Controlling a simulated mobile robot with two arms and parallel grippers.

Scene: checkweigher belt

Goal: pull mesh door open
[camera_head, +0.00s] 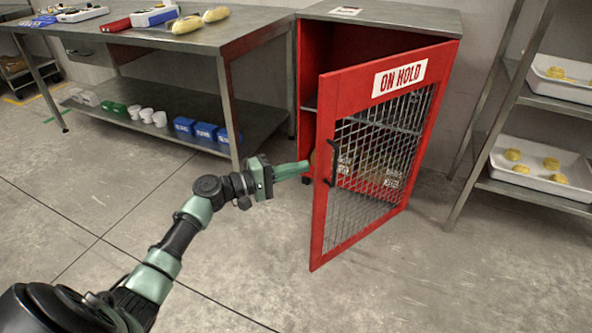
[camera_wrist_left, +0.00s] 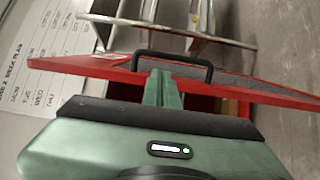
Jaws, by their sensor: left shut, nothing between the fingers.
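The red mesh door (camera_head: 322,225) of the red ON HOLD cabinet (camera_head: 307,75) stands partly open, swung out toward me on its right side. Its black handle (camera_head: 333,163) is on the left edge of the door. My left gripper (camera_head: 305,166) is shut and empty, with its green fingertips at the door's free edge, left of the handle. In the left wrist view the fingers (camera_wrist_left: 162,88) point at the red door edge (camera_wrist_left: 100,66), below the black handle (camera_wrist_left: 175,58). I cannot tell whether they touch the door. My right gripper is not in view.
A steel table (camera_head: 215,40) with a lower shelf of blue boxes and white cups stands at the left. A rack (camera_head: 500,100) with white trays of yellow items stands at the right. The floor (camera_head: 400,280) before the door is clear.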

